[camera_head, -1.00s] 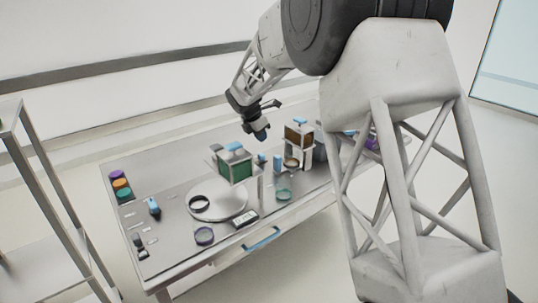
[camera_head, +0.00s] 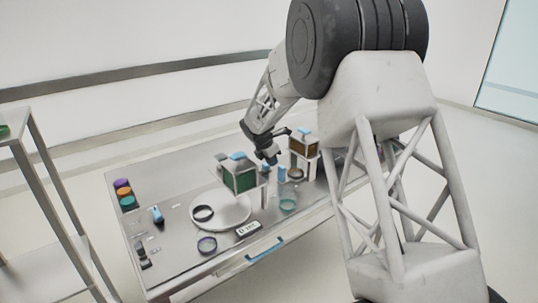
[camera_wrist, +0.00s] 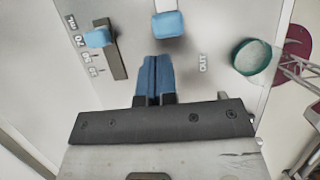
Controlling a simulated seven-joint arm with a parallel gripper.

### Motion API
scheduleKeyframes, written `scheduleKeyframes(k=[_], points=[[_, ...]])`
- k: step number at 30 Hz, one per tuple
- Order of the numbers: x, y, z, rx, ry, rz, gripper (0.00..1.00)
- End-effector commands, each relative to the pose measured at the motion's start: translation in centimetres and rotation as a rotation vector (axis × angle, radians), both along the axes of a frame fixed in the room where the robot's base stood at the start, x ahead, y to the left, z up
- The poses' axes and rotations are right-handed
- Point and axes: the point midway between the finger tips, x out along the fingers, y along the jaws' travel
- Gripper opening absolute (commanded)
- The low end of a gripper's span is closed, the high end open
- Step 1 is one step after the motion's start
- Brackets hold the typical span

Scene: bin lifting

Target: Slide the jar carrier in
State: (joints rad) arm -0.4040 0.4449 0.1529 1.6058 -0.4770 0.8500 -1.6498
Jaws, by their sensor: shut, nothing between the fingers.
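My gripper (camera_head: 270,159) is over the table between a green-panelled box (camera_head: 240,179) and a brown-panelled box (camera_head: 303,147), both raised on stands. In the wrist view its blue fingers (camera_wrist: 153,80) are together with nothing between them. A blue block (camera_wrist: 168,25) is just beyond the fingertips, apart from them in the picture. The word "OUT" is printed on the pale surface to the right of the fingers. A green round jar or ring (camera_wrist: 250,58) is farther right. I cannot tell for sure which part is the jar carrier.
A dark slot with a blue knob (camera_wrist: 97,38) and a printed scale is left of the fingers. A blue handle (camera_head: 265,248) is on the table's front edge. A shelf stands at far left.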

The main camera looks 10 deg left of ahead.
Motion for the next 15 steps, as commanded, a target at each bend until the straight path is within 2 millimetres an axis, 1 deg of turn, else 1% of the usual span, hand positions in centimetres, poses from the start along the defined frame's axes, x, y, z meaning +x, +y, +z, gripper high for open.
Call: scheduleKeyframes(k=[1,6,15], points=[[0.2,-0.1,-0.5,0.000,0.000,0.000,0.00],[0.4,-0.4,-1.5,0.000,0.000,0.000,0.00],[0.5,-0.5,-1.8,0.001,-0.001,0.000,0.00]])
